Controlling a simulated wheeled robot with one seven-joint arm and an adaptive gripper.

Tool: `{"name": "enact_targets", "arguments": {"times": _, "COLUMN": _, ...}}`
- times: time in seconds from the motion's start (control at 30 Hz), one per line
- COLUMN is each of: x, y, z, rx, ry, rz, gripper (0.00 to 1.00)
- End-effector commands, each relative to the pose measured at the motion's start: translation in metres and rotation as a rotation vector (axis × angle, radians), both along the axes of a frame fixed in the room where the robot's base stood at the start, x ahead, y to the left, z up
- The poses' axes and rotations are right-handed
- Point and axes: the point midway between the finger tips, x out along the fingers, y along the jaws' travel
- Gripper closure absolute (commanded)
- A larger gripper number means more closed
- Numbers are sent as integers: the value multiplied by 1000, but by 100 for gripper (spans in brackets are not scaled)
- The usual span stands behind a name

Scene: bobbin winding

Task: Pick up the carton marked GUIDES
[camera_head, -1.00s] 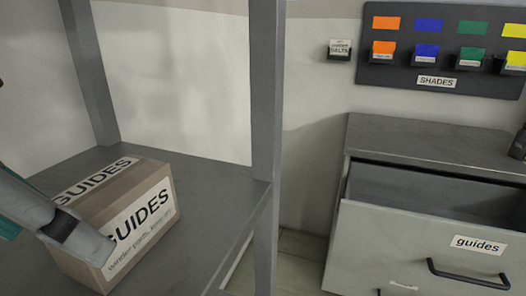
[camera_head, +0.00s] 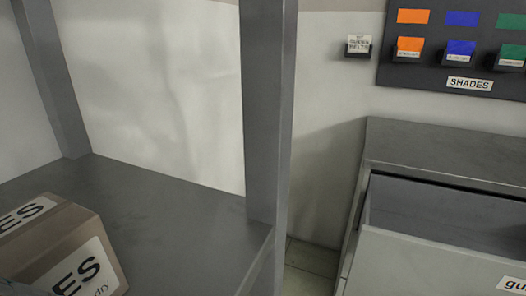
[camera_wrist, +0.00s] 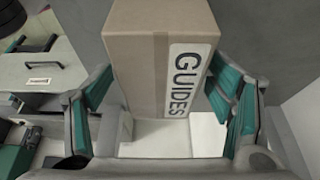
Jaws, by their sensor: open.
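The carton marked GUIDES (camera_head: 62,245) is a brown box with white labels. It sits on the grey shelf (camera_head: 165,205) at the lower left of the head view, partly cut off by the frame edge. In the wrist view the carton (camera_wrist: 138,70) fills the middle, with its GUIDES label facing up in the picture. My gripper (camera_wrist: 168,98) is open, with one teal-padded finger on each side of the carton. Whether the pads touch it I cannot tell. In the head view only a sliver of my arm shows at the bottom left corner.
A grey post (camera_head: 266,110) rises at the shelf's corner. To its right stands a grey cabinet (camera_head: 440,150) with an open drawer (camera_head: 425,255) labelled guides. A SHADES panel (camera_head: 468,65) and a small belts holder (camera_head: 358,47) hang on the wall. The shelf right of the carton is clear.

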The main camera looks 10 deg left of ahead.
Motion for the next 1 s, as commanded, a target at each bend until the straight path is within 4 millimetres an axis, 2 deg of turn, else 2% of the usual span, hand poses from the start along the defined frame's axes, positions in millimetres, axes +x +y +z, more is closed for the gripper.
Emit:
{"name": "enact_targets", "arguments": {"times": 0.9, "x": 0, "y": 0, "z": -5, "rx": 0, "ry": 0, "rz": 0, "gripper": 25}}
{"name": "enact_targets", "arguments": {"times": 1.0, "x": 0, "y": 0, "z": -5, "rx": 0, "ry": 0, "rz": 0, "gripper": 48}}
